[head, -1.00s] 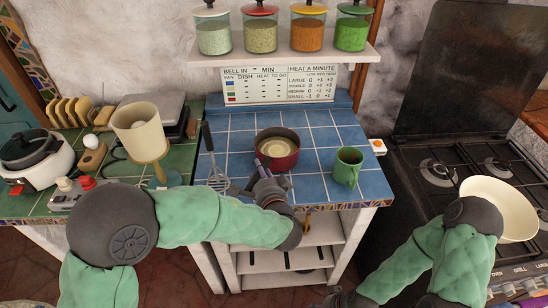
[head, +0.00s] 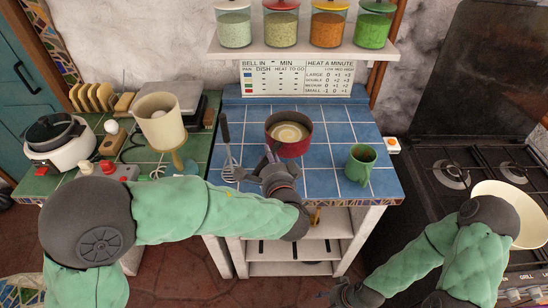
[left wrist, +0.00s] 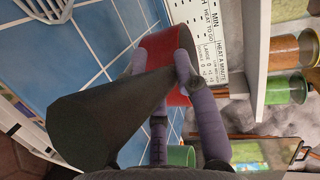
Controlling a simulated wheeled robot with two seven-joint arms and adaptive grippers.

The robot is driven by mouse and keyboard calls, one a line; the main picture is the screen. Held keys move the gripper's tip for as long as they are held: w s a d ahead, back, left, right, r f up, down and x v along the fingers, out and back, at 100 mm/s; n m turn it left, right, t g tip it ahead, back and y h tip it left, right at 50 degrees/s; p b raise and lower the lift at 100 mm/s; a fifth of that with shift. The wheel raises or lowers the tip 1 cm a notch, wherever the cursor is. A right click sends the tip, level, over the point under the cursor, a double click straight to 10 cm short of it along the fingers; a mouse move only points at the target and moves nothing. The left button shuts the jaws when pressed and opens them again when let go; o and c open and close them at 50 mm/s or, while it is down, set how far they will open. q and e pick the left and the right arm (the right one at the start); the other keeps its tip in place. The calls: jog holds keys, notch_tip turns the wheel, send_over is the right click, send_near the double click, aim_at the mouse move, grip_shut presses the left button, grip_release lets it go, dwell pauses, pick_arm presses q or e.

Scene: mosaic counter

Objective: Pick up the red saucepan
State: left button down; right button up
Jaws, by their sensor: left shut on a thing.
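The red saucepan (head: 304,148) is over the back middle of the blue-tiled counter, upright, with a pale round inside. My left gripper (head: 272,160) reaches it from the front and is shut on its handle. In the left wrist view, the dark handle (left wrist: 95,115) runs between the purple fingers (left wrist: 170,95), and the red wall (left wrist: 168,48) lies just beyond. The pan looks slightly above the tiles, though its underside is hidden. My right gripper (head: 347,295) hangs low at the bottom edge, away from the pan; its fingers are unclear.
A green mug (head: 360,164) stands to the right of the pan. A slotted utensil (head: 228,160) is on the left. A shelf (head: 300,50) with jars hangs above. The stove (head: 450,180) with a cream pan (head: 515,205) is at the right.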

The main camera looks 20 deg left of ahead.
aim_at(263, 160)
pick_arm(q)
jog(key=s+r, duration=0.1)
jog(key=r, duration=0.2)
jog(key=s+a+r+p, duration=0.1)
jog(key=shift+s+r, duration=0.25)
jog(key=shift+s, duration=0.1)
jog(key=s+a+r+p, duration=0.2)
jog(key=s+r, duration=0.1)
jog(key=s, duration=0.5)
jog(key=shift+a, duration=0.25)
jog(key=shift+s, duration=0.1)
jog(key=c, duration=1.6)
grip_release()
grip_shut()
